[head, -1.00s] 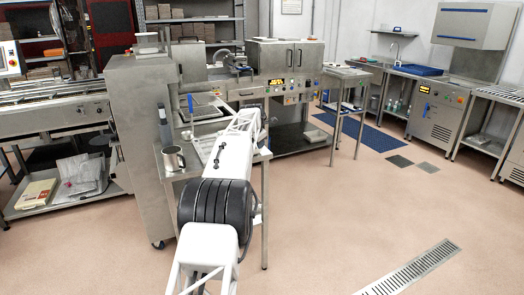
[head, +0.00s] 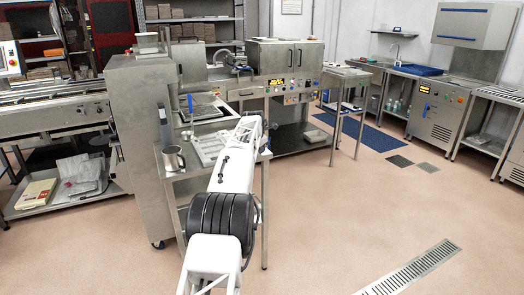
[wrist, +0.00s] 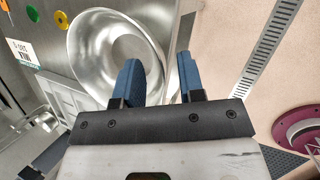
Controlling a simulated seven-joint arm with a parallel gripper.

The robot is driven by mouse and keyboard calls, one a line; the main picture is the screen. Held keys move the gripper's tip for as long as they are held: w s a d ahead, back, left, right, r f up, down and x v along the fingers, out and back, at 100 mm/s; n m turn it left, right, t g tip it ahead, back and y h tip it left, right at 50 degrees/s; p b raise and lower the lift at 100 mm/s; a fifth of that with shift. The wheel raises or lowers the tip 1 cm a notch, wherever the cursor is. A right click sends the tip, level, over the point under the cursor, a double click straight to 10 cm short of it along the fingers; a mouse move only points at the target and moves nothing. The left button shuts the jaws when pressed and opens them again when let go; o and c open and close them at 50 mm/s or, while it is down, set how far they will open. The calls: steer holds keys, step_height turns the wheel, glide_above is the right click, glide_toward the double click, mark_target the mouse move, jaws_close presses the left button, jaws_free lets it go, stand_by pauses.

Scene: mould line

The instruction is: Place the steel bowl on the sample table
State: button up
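The steel bowl (wrist: 92,45) shows in the wrist view at upper left, shiny and empty, its open top facing the camera. My gripper (wrist: 160,72) has two blue fingers spread apart. The left finger overlaps the bowl's inside and the right finger lies beyond its right rim, so the rim appears between them. I cannot tell whether they touch it. In the head view my arm hides the gripper and I cannot make out the bowl. A small steel side table (head: 346,72) stands at the back right; I cannot confirm it is the sample table.
A steel jug (head: 173,158) stands on the near worktable, left of my arm, with a pale tray (head: 208,147) beside it. A tall steel cabinet (head: 140,130) stands left of it. The floor (head: 340,220) on the right is open, with a drain grate (head: 410,270).

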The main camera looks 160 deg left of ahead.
steer(key=shift+c, duration=0.3)
jaws_close()
steer(key=shift+r, duration=0.2)
steer(key=shift+r, duration=1.6)
steer(key=shift+w, duration=0.1)
steer(key=shift+w+d, duration=0.15)
steer(key=w+d+r, duration=0.1)
steer(key=w+d, duration=0.6)
steer(key=w, duration=0.6)
steer(key=shift+w+d+r, duration=0.15)
steer(key=shift+d+r, duration=0.05)
steer(key=shift+d, duration=0.2)
